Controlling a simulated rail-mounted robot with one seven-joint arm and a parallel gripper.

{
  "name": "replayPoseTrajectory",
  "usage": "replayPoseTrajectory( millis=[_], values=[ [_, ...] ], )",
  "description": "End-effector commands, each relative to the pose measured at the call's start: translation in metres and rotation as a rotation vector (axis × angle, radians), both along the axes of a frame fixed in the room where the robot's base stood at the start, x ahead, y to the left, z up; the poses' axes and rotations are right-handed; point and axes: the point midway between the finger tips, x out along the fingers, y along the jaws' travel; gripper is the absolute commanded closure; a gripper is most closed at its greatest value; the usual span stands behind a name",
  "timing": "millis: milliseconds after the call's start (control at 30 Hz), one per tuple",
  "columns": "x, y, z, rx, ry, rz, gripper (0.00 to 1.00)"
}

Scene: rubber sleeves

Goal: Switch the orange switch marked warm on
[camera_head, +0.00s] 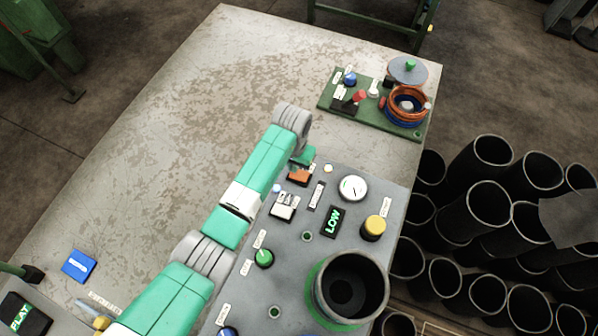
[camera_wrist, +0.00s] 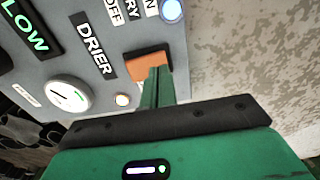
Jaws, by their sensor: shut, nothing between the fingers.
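The orange switch (camera_head: 299,175) sits near the far edge of the grey panel, partly beneath my gripper. In the wrist view the orange switch (camera_wrist: 148,64) is a rocker in a dark frame. My gripper (camera_head: 302,157) is shut and empty. Its green fingers (camera_wrist: 156,76) overlap the switch's edge in the wrist view; I cannot tell whether they touch it. The label "DRIER" (camera_wrist: 95,57) is beside the switch. I cannot read a "warm" mark. The rocker's position is unclear.
A white switch (camera_head: 283,207), yellow button (camera_head: 374,227) and dark cylinder (camera_head: 352,288) occupy the panel. A green board (camera_head: 345,115) with parts lies beyond. The table's left side is largely clear.

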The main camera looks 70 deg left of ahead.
Motion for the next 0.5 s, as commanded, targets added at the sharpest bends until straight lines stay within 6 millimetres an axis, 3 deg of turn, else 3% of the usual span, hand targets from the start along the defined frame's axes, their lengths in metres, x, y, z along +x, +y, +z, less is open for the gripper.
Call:
replayPoseTrajectory(
  millis=[33, 500],
  values=[
    [0.0, 0.0, 0.011, 0.0, 0.0, 0.0, 1.0],
    [0.0, 0.0, 0.052, 0.0, 0.0, -0.001, 1.0]
  ],
)
